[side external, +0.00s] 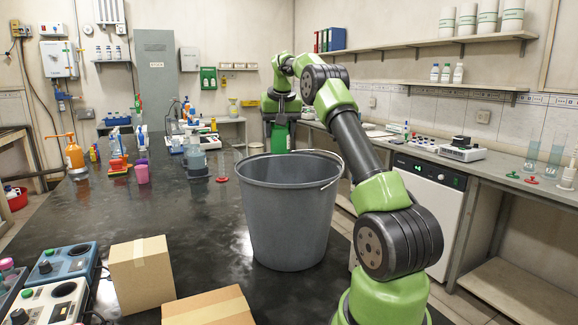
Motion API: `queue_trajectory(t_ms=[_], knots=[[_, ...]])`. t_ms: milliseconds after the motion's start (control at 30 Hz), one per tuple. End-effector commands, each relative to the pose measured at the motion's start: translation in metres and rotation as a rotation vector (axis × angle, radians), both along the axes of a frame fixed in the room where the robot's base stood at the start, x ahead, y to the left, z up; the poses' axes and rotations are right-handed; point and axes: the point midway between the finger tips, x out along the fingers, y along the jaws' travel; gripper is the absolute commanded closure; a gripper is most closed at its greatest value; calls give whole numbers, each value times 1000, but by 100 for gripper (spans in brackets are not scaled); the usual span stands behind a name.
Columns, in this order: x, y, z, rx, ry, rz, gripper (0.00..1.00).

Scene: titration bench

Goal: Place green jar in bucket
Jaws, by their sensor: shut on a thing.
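A large grey bucket (290,215) with a wire handle stands upright on the dark bench top, its opening facing up. My gripper (281,118) is behind the bucket in the side external view, higher than its rim. It points down and is shut on the green jar (279,138). The jar hangs upright, its lower end close to the bucket's far rim in the picture. I cannot tell whether the jar is over the opening or beyond it. The bucket's inside floor is hidden.

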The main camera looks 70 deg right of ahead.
Motion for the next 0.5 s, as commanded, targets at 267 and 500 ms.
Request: queue_trajectory(t_ms=[267, 500], knots=[[-1, 2, -49, 8, 4, 0, 72], [-1, 2, -128, 9, 2, -1, 72]])
